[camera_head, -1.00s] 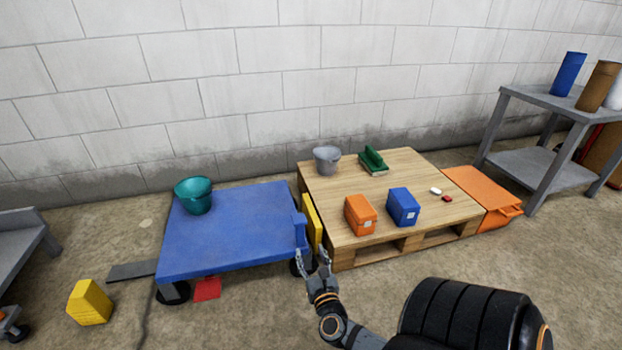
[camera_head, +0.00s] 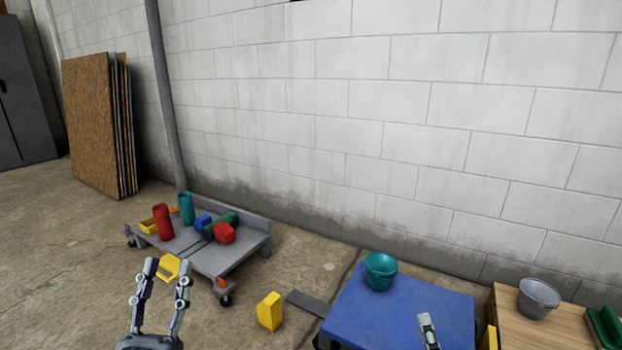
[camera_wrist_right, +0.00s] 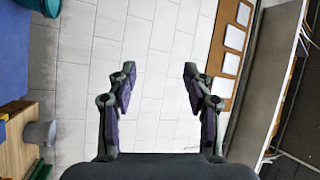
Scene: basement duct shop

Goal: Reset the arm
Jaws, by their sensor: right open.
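My left gripper (camera_head: 167,270) is at the lower left of the head view. Its two fingers are spread and point up, away from me. A yellow object (camera_head: 168,266) shows between the fingertips, seemingly behind them; I cannot tell its distance. Of my right gripper, only one fingertip (camera_head: 428,330) shows in the head view, in front of the blue platform. In the right wrist view my right gripper (camera_wrist_right: 159,75) is open and empty, with both fingers apart against the white block wall.
A grey cart (camera_head: 258,232) holds several coloured items at left. A teal bucket (camera_head: 380,272) sits on the blue platform (camera_head: 440,298); a grey bucket (camera_head: 538,298) stands on the wooden pallet (camera_head: 507,318). A yellow block (camera_head: 270,311) lies on the floor. Board sheets (camera_head: 88,125) lean at the wall.

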